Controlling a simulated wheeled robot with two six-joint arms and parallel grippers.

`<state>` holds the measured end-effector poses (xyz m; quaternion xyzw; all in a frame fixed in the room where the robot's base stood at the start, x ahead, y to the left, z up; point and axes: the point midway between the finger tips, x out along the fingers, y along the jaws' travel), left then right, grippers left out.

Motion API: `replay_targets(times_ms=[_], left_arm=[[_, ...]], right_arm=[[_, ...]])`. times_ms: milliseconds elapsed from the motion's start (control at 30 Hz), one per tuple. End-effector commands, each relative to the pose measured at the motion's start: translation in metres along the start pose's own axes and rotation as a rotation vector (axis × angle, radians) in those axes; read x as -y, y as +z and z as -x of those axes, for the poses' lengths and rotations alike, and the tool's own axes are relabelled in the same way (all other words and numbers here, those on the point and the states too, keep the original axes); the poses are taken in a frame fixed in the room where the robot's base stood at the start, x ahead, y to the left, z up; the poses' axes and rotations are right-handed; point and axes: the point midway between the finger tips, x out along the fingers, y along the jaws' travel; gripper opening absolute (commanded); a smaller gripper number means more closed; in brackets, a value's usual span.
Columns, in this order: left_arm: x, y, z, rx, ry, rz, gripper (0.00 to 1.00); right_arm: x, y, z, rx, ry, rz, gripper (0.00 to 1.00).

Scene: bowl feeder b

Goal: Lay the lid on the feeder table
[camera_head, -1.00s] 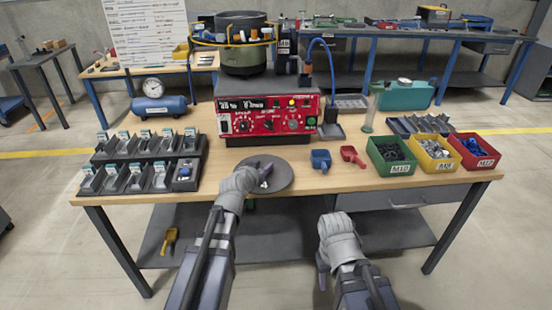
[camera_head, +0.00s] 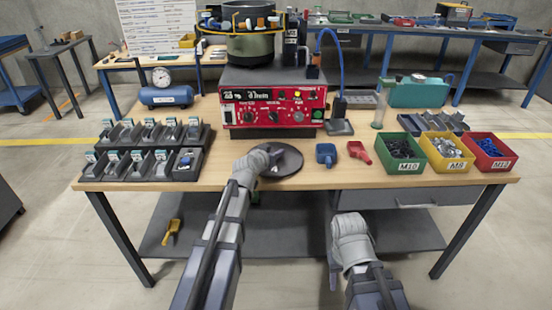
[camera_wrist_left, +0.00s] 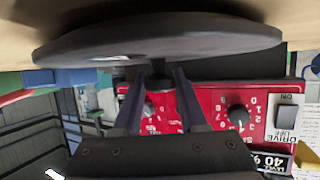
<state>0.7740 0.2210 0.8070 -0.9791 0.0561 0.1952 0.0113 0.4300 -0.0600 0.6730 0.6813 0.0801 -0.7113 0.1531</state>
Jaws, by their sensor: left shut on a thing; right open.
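The lid (camera_head: 290,163) is a dark grey round disc over the front middle of the wooden feeder table (camera_head: 400,183), in front of the red control box. My left gripper (camera_head: 272,155) is shut on the lid's central knob. In the left wrist view the lid (camera_wrist_left: 240,38) spans the top, close to the wood surface, and the fingers (camera_wrist_left: 158,88) flank the thin knob. I cannot tell whether the lid touches the table. My right gripper (camera_head: 335,275) is open and empty in front of the table edge, below its top; its fingers are partly hidden.
The red control box (camera_head: 270,110) stands behind the lid, with the bowl feeder (camera_head: 250,45) behind. A blue scoop (camera_head: 326,155) and red scoop (camera_head: 360,152) lie right of the lid. Black trays (camera_head: 150,150) stand left; green (camera_head: 400,165), yellow and red bins stand right.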

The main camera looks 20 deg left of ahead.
Motion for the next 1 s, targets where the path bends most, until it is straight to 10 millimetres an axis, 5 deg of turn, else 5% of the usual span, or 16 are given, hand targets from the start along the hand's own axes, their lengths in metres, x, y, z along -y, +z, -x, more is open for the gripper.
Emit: replay_targets(times_ms=[433, 467, 500, 700, 1000], left_arm=[[0.0014, 0.0086, -0.0032, -0.001, 0.0, 0.0, 0.0], [0.0013, 0.0072, -0.0026, 0.0, 0.0, 0.0, 0.45], [0.0013, 0.0069, -0.0024, 0.0, 0.0, 0.0, 0.49], [0.0013, 0.0069, -0.0025, 0.0, 0.0, 0.0, 0.71], [0.0013, 0.0036, -0.0011, 0.0, 0.0, 0.0, 0.71]], right_arm=[[0.0009, -0.0006, -0.0094, 0.0, 0.0, 0.0, 0.5], [0.0007, -0.0005, -0.0076, 0.0, 0.0, 0.0, 0.5], [0.0007, -0.0004, -0.0073, 0.0, 0.0, 0.0, 0.5], [0.0007, -0.0004, -0.0073, 0.0, 0.0, 0.0, 0.5], [0.0003, -0.0002, -0.0038, 0.0, 0.0, 0.0, 0.5]])
